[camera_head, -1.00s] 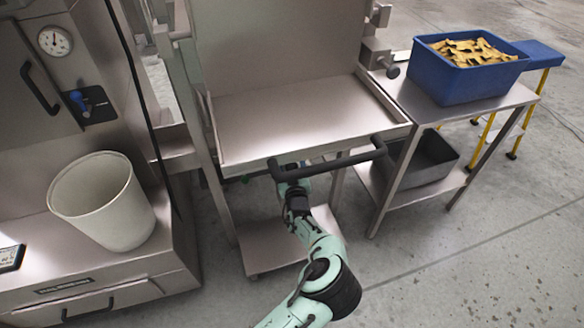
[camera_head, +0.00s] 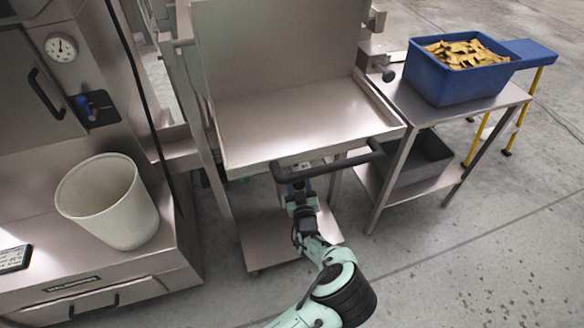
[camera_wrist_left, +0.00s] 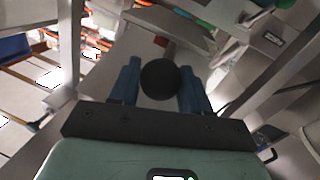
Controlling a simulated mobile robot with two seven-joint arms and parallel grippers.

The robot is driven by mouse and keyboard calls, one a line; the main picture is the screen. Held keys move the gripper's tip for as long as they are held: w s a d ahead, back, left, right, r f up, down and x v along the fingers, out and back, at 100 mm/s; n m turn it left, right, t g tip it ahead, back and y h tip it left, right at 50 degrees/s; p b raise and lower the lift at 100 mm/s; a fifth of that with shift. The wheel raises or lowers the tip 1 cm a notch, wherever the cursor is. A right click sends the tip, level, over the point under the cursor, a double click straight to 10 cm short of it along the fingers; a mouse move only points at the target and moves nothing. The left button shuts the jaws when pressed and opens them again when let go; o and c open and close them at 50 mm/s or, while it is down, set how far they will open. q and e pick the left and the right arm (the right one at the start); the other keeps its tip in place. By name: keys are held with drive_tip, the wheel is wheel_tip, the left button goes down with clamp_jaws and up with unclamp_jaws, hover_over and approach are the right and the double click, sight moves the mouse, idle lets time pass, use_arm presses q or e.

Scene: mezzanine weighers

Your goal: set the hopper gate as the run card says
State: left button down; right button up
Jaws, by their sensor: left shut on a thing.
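A dark bar handle (camera_head: 335,163) runs along below the front edge of a steel tray-shaped hopper (camera_head: 300,118). My left gripper (camera_head: 298,187) is at the left part of this handle, under the tray's front edge. In the left wrist view, its two blue fingers (camera_wrist_left: 160,88) are on either side of a round black end (camera_wrist_left: 160,77), seemingly of the handle, and shut on it. A small card or label (camera_head: 14,258) lies on the ledge at the far left; its writing is too small to read. My right gripper is not in view.
At left, a steel machine has a dial gauge (camera_head: 61,48), a blue lever (camera_head: 92,104) and a white bin (camera_head: 110,205). At right, a blue crate (camera_head: 440,82) of brown pieces stands on a steel table (camera_head: 395,108), with a grey tub (camera_head: 425,160) below. Floor in front is open.

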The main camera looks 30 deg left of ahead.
use_arm(q)
drive_tip(key=shift+s+d, duration=0.4)
drive_tip(key=shift+d, duration=0.1)
drive_tip(key=shift+d+f, duration=0.1)
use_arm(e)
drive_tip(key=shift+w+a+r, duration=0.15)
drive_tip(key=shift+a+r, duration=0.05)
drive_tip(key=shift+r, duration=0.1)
use_arm(q)
drive_tip(key=c, duration=0.6)
unclamp_jaws()
drive_tip(key=shift+s, duration=0.1)
drive_tip(key=shift+s, duration=0.1)
drive_tip(key=shift+s+d, duration=0.2)
drive_tip(key=shift+d, duration=0.05)
drive_tip(key=p+v, duration=0.2)
drive_tip(key=v, duration=1)
drive_tip(key=shift+s+d, duration=0.25)
drive_tip(key=shift+d, duration=0.05)
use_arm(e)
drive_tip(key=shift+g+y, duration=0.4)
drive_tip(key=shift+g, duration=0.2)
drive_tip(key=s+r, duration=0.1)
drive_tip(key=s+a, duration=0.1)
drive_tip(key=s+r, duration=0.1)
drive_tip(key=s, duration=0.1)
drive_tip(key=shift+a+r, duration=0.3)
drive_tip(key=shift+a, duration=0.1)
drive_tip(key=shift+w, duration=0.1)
